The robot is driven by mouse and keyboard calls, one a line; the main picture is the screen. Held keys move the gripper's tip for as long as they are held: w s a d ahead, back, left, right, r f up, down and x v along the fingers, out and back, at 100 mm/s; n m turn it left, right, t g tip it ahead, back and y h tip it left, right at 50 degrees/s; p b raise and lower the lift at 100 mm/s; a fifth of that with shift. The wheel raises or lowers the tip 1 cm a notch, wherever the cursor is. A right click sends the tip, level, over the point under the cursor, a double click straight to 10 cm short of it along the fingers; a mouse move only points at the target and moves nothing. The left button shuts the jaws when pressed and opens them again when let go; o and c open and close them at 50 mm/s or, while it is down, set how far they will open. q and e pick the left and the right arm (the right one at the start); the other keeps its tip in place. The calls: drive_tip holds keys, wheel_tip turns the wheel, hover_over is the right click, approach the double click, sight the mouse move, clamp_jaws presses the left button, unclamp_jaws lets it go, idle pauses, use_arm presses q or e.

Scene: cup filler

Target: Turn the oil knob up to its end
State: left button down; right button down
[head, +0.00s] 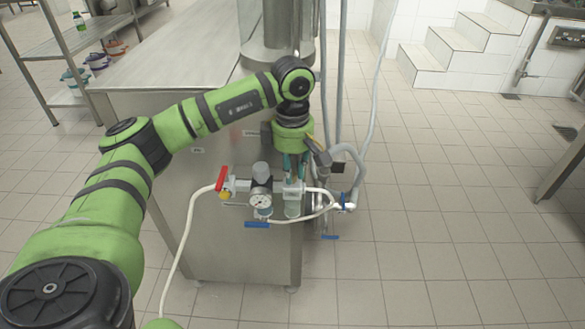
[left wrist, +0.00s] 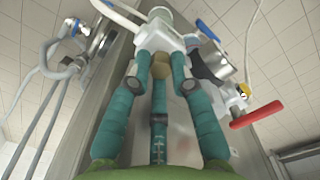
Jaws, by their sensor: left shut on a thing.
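My left gripper (head: 294,172) comes down from above onto the oil unit (head: 292,208), a pale block with a clear bowl below it, at the corner of the steel machine. In the left wrist view my gripper's teal fingers (left wrist: 160,62) are closed around the small brownish oil knob (left wrist: 159,61), which sits against the white block (left wrist: 157,36). The knob is mostly hidden by the fingers, and its turn angle cannot be read. In the head view the fingers cover the knob. My right gripper is not in view.
A regulator with a grey knob (head: 261,171) and a gauge (head: 261,201) stands close left of the gripper. A red valve handle (head: 222,178) and blue lever (head: 257,224) are near. White hoses and grey pipes (head: 338,90) run on the right.

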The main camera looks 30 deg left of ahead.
use_arm(q)
drive_tip(key=c, duration=1.1)
unclamp_jaws()
drive_tip(key=shift+r, duration=0.1)
wheel_tip(320, 180, up, 12)
drive_tip(key=shift+f, duration=0.1)
